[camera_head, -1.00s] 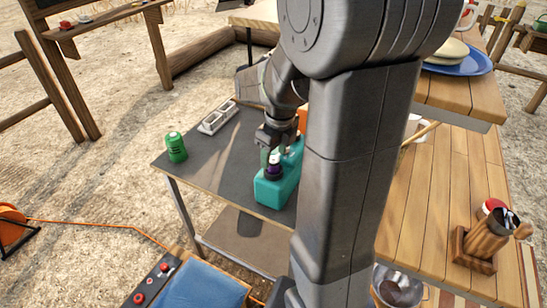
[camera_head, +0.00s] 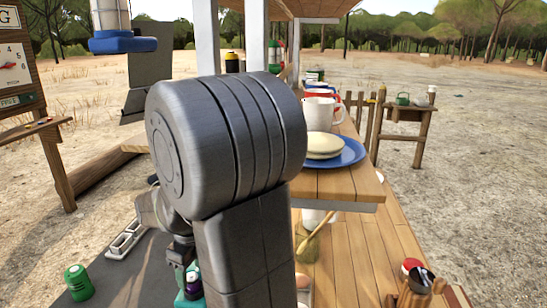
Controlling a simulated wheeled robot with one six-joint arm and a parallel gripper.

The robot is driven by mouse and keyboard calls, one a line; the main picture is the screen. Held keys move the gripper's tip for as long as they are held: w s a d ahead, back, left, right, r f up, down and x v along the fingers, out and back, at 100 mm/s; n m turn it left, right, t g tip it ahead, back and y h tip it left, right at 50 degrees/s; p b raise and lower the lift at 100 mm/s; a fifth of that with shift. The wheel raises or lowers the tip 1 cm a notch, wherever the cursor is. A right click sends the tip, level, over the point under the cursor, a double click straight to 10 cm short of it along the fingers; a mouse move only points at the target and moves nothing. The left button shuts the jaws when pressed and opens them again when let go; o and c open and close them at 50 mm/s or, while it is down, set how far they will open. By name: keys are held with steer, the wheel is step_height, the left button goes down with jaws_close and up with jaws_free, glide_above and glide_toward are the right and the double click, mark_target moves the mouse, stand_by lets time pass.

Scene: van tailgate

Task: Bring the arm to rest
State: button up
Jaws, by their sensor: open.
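My arm's thick grey links fill the middle of the view. My gripper (camera_head: 183,258) shows only partly at the arm's left edge, low over the grey table, and is open.
A green can (camera_head: 78,283) and a pale metal tray (camera_head: 125,240) are on the grey table (camera_head: 125,280). Right of my arm, a wooden counter (camera_head: 345,186) bears a blue plate (camera_head: 350,153) with pale round breads and a white mug (camera_head: 318,114). Open ground lies beyond.

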step_height(320, 180, down, 2)
steer(key=shift+a+f, duration=0.1)
steer(key=shift+f, duration=0.1)
steer(key=shift+a+r, duration=0.1)
step_height(320, 180, up, 5)
steer(key=p, duration=0.4)
steer(key=shift+f, duration=0.2)
